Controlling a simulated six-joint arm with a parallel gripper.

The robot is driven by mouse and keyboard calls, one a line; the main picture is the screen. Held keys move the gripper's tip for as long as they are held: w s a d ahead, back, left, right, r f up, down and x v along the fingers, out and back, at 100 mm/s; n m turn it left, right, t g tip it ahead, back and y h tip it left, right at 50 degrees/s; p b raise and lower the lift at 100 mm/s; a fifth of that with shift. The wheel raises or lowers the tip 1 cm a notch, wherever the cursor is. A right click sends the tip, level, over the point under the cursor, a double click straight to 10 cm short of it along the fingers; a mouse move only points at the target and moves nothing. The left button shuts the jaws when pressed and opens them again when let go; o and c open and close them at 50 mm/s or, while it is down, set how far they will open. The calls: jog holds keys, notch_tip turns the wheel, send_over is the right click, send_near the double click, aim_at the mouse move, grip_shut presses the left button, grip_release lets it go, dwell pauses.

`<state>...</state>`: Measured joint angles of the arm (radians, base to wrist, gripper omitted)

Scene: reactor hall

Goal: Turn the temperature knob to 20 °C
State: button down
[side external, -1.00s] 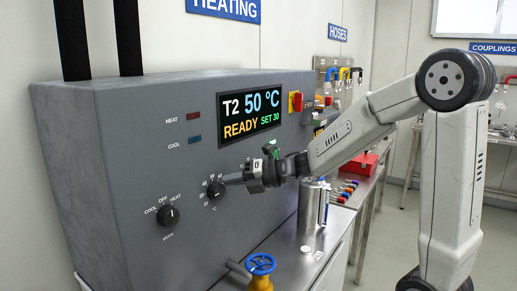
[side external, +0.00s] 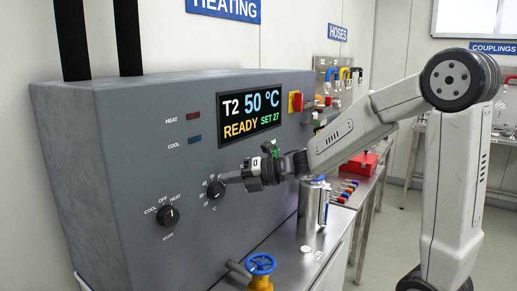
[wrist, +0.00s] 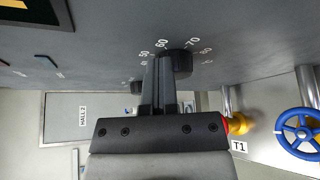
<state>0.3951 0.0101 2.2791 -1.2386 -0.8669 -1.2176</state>
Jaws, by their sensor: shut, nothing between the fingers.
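The temperature knob (side external: 215,190) is a small black dial with a ring of numbers on the grey panel (side external: 110,150). It also shows in the wrist view (wrist: 180,63), with 50, 60 and 70 printed near it. My gripper (side external: 228,181) is shut, with its fingertips at the knob's edge. In the wrist view the closed fingers (wrist: 160,68) lie beside the knob and overlap its left side, so contact cannot be told for certain. The display (side external: 250,116) reads T2 50 °C, READY, SET 27.
A black mode knob (side external: 168,216) marked COOL, OFF, HEAT sits lower left. A red switch (side external: 296,102) is right of the display. A blue valve wheel (side external: 261,264) and a metal cylinder (side external: 314,205) stand on the bench below. The space before the panel is open.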

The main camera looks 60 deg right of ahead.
jog(key=shift+d+r, duration=0.2)
jog(key=shift+r, duration=0.05)
jog(key=shift+s, duration=0.1)
jog(key=s, duration=0.6)
dwell(0.6)
jog(key=shift+s+d+f, duration=0.2)
jog(key=shift+d+f, duration=0.15)
jog(key=shift+f, duration=0.2)
jog(key=shift+s+d+f, duration=0.2)
jog(key=shift+d+f, duration=0.1)
jog(key=shift+f, duration=0.25)
